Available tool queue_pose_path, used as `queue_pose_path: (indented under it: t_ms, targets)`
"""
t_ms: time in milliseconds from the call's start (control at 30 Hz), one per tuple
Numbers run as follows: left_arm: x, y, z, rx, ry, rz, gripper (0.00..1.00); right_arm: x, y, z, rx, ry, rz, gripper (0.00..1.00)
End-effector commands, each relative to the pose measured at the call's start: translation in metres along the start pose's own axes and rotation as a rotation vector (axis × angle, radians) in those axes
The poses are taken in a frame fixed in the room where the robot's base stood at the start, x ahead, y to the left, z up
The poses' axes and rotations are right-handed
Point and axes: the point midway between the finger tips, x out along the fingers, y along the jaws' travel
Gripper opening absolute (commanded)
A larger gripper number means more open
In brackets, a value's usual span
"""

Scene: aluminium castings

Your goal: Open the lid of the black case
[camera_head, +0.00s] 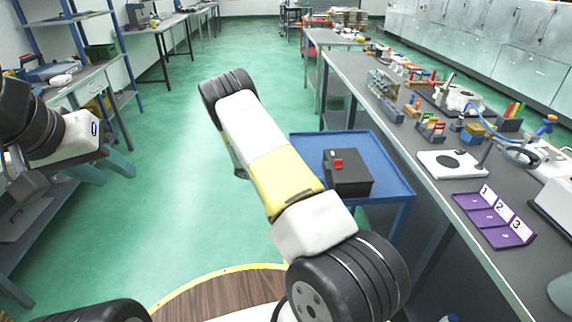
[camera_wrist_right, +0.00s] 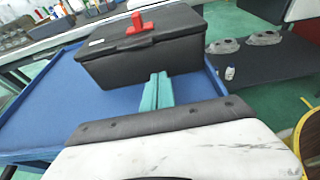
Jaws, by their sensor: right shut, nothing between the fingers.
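The black case (camera_head: 350,178) sits on the blue cart top, with its lid down. A red latch (camera_head: 338,164) is on it. Contact cannot be told. In the head view my right arm hides it. My left gripper (camera_head: 108,168) is at the far left, fingers apart, away from the case.
The blue cart (camera_head: 385,150) has a raised rim and stands beside a long grey bench (camera_head: 390,118). The bench holds a purple numbered tray (camera_head: 487,222), a white plate device (camera_head: 452,163) and several small parts. Green floor lies open left of the cart.

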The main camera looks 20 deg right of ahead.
Motion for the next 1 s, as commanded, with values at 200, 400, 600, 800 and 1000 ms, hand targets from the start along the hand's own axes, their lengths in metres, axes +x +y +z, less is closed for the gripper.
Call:
queue_pose_path:
  t_ms: [200, 400, 600, 800, 1000]
  targets:
    - [0.0, 0.0, 0.0, 0.0, 0.0, 0.0, 0.36, 0.006, 0.0, 0.022, 0.002, 0.002, 0.001, 0.0]
    - [0.0, 0.0, 0.0, 0.0, 0.0, 0.0, 0.36, 0.001, 0.0, 0.036, 0.002, 0.002, 0.001, 0.0]
    - [0.0, 0.0, 0.0, 0.0, 0.0, 0.0, 0.36, 0.001, 0.0, 0.038, 0.001, 0.001, 0.001, 0.0]
    - [0.0, 0.0, 0.0, 0.0, 0.0, 0.0, 0.36, 0.001, 0.0, 0.038, 0.001, 0.002, 0.001, 0.0]
    - [0.0, 0.0, 0.0, 0.0, 0.0, 0.0, 0.36, -0.001, 0.0, 0.044, 0.002, 0.034, 0.0, 0.0]
